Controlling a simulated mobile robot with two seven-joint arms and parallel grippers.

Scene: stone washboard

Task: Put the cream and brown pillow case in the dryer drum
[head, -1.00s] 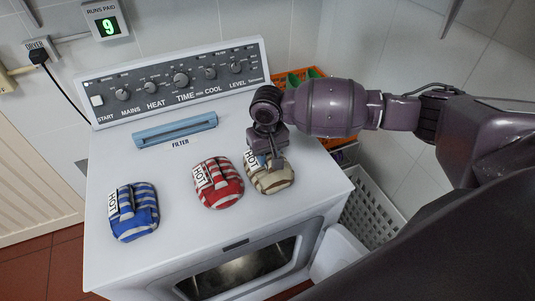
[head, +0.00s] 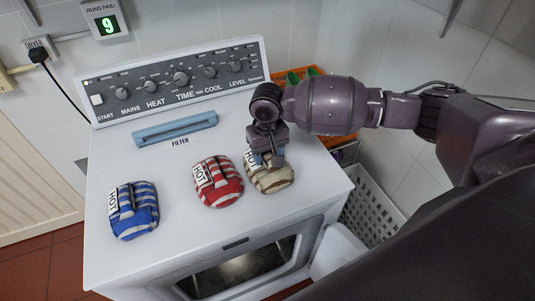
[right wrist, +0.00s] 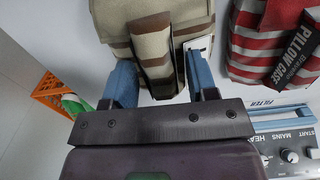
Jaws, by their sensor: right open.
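The cream and brown pillow case (head: 270,180) lies folded on top of the white dryer (head: 110,180), at the right of a row of three bundles. It also fills the top middle of the right wrist view (right wrist: 158,42). My right gripper (head: 266,162) is at its back edge, pointing down. In the right wrist view the blue fingers (right wrist: 160,82) are apart, one on each side of its raised folded strip. I cannot tell whether they touch the cloth. The dryer drum (head: 235,270) shows through the dark front opening. My left gripper is not in view.
A red striped bundle (head: 218,181) lies close left of the pillow case, and a blue striped one (head: 134,210) further left. A white basket (head: 372,216) and an orange crate (head: 290,78) stand right of the dryer. The control panel (head: 175,80) rises behind.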

